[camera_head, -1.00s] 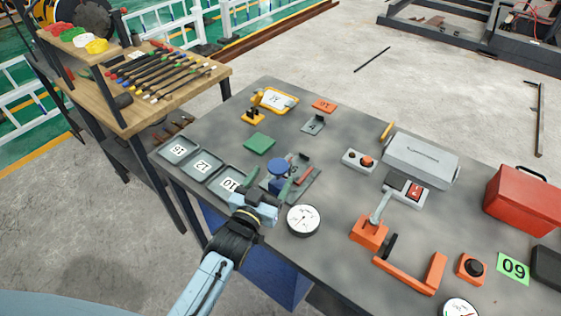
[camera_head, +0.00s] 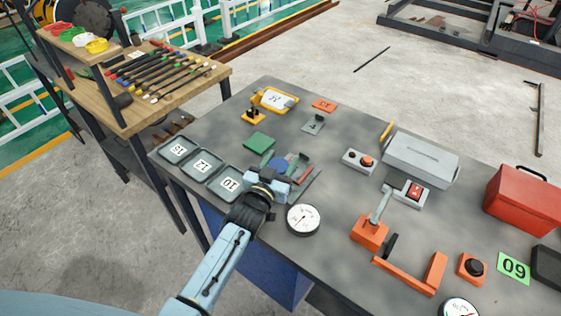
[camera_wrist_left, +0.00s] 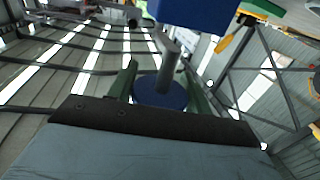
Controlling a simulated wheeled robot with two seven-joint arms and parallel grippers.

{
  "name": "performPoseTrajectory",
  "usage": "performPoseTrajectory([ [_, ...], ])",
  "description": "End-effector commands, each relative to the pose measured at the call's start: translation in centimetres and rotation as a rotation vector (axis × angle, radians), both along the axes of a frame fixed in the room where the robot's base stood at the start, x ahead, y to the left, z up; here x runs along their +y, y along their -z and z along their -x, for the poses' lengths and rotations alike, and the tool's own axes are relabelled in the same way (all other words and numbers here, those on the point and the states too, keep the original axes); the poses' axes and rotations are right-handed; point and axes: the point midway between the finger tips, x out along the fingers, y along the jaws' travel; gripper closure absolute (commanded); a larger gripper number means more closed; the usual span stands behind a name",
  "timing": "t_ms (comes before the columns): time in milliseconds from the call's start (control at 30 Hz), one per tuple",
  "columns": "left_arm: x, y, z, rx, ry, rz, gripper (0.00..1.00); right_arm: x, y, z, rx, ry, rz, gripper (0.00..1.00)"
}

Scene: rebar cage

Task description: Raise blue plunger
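The blue plunger shows in the left wrist view as a round blue disc (camera_wrist_left: 160,93) on a grey stem (camera_wrist_left: 168,66), joined to a blue block (camera_wrist_left: 195,12) at the top of the picture. In the head view the plunger (camera_head: 281,163) is mostly hidden behind my left gripper (camera_head: 284,176). The two green fingers of that gripper (camera_wrist_left: 160,88) are apart, one on each side of the disc and stem. I cannot tell whether they touch the disc. My right gripper is not in view.
Grey trays marked 16, 12 and 10 (camera_head: 226,193) lie left of the gripper. A round dial gauge (camera_head: 303,219) lies close at its right. A green block (camera_head: 259,142) lies behind. An orange lever device (camera_head: 369,233) stands farther right.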

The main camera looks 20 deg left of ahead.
Motion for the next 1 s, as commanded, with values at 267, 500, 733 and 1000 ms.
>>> performPoseTrajectory([
  [267,0.0,0.0,0.0,0.000,0.000,0.000,0.91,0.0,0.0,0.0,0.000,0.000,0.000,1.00],
  [500,0.0,-1.2,0.0,0.000,0.000,-0.001,0.91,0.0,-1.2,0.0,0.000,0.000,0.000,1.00],
  [733,0.0,-2.0,0.0,-0.002,0.000,-0.001,0.92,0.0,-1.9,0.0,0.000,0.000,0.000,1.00],
  [1000,0.0,-2.1,-0.1,-0.008,0.000,0.001,0.37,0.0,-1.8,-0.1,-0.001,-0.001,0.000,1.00],
])
